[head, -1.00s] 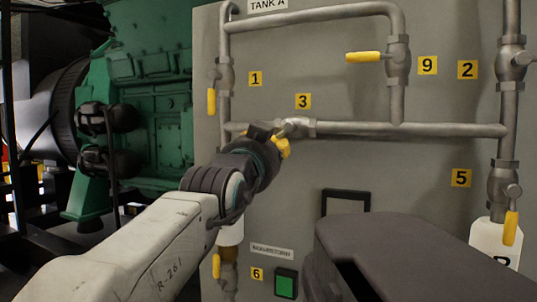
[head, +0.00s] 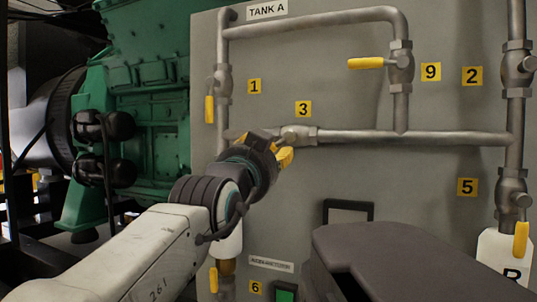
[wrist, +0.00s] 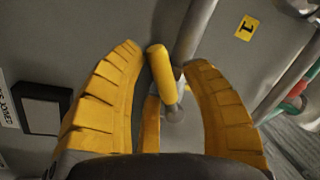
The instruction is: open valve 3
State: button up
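Valve 3 (head: 298,133) is a grey body on the horizontal pipe, just below the yellow label 3 (head: 303,109). My gripper (head: 272,147) is at its left end in the head view and hides most of its handle. There I cannot tell finger from handle in the yellow part. In the wrist view my gripper (wrist: 172,75) has its two ribbed yellow fingers apart. A yellow lever handle (wrist: 164,74) lies between them, nearer the left finger, with a clear gap to the right finger. Its grey stem shows at its lower end.
Valve 1's yellow handle (head: 210,110) hangs to the left and valve 9's handle (head: 366,63) points left, above right. Valve 5's handle (head: 521,240) hangs at the far right. A dark framed box (head: 347,212) sits below on the grey panel. A green engine (head: 150,120) stands at left.

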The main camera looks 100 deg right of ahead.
jog(key=shift+o, duration=0.5)
jog(key=v, duration=1.2)
jog(key=shift+o, duration=0.3)
jog(key=shift+c, duration=0.3)
